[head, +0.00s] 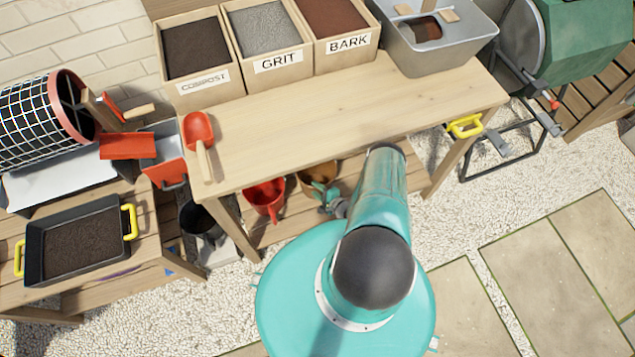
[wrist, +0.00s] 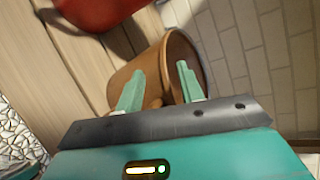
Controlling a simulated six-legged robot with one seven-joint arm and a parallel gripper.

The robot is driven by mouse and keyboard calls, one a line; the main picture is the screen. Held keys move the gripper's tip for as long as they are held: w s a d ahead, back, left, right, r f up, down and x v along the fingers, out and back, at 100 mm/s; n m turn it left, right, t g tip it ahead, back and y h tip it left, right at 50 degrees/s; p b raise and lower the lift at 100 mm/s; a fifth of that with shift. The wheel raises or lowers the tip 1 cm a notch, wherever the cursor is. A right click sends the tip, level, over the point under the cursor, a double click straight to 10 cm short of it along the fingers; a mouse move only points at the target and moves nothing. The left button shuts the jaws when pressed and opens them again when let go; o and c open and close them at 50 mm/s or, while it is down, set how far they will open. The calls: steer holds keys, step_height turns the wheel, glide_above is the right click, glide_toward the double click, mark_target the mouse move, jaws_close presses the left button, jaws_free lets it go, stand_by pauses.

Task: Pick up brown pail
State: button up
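The brown pail (head: 316,175) is on the slatted lower shelf under the workbench, partly hidden by the bench top and my gripper (head: 328,194). In the wrist view, the brown pail (wrist: 150,70) shows as a round tan body with its rim toward the right. My gripper (wrist: 160,72) is close to it, with its two green fingers spread apart. A small brown part, perhaps the pail's handle, shows between the fingers. I cannot tell whether the fingers touch the pail.
A red pail (head: 265,195) stands left of the brown one and shows in the wrist view (wrist: 100,12). The bench top (head: 330,115) overhangs the shelf. A black bucket (head: 198,218) is by the left bench leg. Gravel and paving lie in front.

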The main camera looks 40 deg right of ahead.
jaws_close()
steer(key=shift+w+r, duration=0.1)
stand_by(1.1)
